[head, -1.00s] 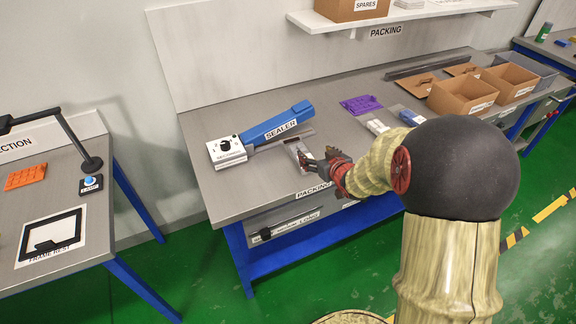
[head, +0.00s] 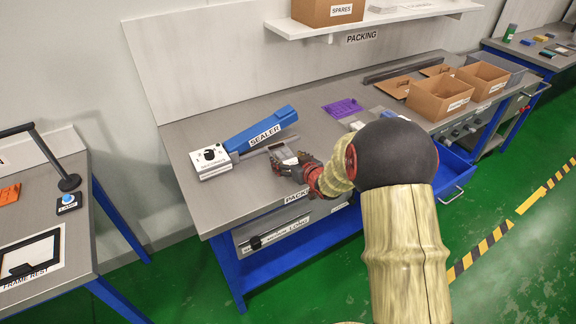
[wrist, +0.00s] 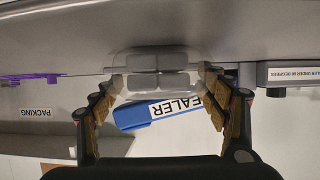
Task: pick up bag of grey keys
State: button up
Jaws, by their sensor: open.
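The bag of grey keys (wrist: 158,72) is a clear pouch with several grey key blocks in it, seen in the wrist view on the packing table. My gripper (wrist: 161,90) is open, with one finger at each side of the bag. I cannot tell whether the fingers touch it. In the head view my gripper (head: 287,162) is low over the table near its front edge, just right of the sealer, and mostly hides the bag.
The blue-handled sealer (head: 262,132) lies close to the gripper's left. A purple key pack (head: 342,107) lies further right on the table (head: 225,200). Cardboard boxes (head: 440,100) stand at the right. A shelf (head: 375,20) hangs above the back.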

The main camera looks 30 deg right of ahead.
jog(key=c, duration=0.3)
jog(key=shift+r, duration=0.1)
jog(key=c, duration=1.1)
